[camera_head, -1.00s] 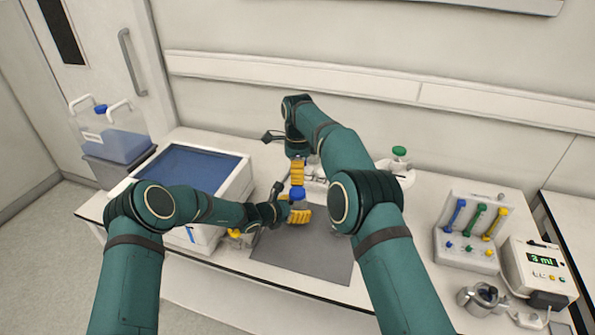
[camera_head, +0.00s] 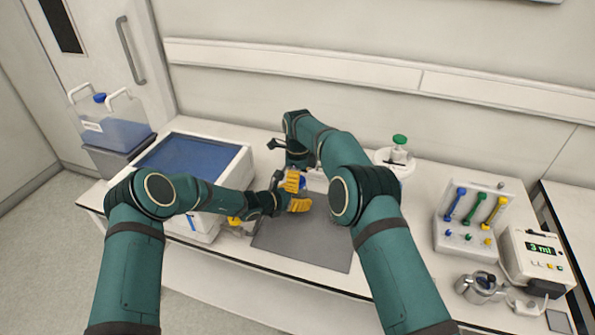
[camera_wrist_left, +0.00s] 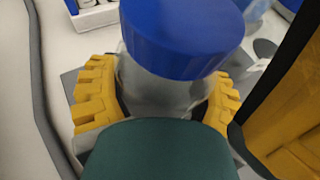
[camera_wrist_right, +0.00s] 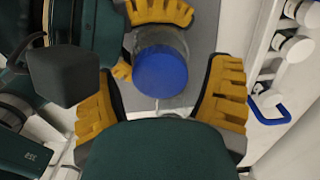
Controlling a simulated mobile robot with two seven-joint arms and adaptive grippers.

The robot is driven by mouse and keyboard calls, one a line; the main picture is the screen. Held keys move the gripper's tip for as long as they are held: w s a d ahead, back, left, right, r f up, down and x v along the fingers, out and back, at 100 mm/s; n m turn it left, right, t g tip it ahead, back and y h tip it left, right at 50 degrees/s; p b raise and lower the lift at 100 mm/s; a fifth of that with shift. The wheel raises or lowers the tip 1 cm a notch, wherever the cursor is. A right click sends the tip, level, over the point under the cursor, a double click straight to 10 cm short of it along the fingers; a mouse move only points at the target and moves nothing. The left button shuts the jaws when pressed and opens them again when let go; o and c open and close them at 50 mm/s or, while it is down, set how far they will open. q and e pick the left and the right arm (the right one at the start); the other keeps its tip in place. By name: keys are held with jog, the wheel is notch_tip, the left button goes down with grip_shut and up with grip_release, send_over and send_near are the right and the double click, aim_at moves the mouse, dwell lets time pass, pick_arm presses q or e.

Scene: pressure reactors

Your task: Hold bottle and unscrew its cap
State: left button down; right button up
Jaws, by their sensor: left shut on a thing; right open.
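The clear bottle (camera_wrist_left: 158,88) with a blue cap (camera_wrist_left: 185,35) stands upright between the yellow fingers of my left gripper (camera_wrist_left: 155,105), which is shut on the bottle's body below the cap. In the right wrist view the blue cap (camera_wrist_right: 160,72) shows from above, with the left gripper's yellow fingers beside it. My right gripper (camera_wrist_right: 162,105) is open above the cap, one yellow finger on each side and apart from it. In the head view the cap (camera_head: 302,184) is partly hidden between the left gripper (camera_head: 296,203) and the right gripper (camera_head: 290,181).
A grey mat (camera_head: 300,243) lies under the grippers. A blue-topped white box (camera_head: 240,165) stands left. A green-capped container (camera_head: 399,148), a tool rack (camera_head: 470,222) and a display device (camera_head: 540,262) stand right. White-capped items (camera_wrist_right: 297,48) line a rack near the right gripper.

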jog(key=shift+f, duration=0.2)
jog(key=c, duration=1.3)
jog(key=n, duration=0.8)
jog(key=shift+n, duration=0.4)
jog(key=n, duration=0.8)
jog(key=o, duration=1.3)
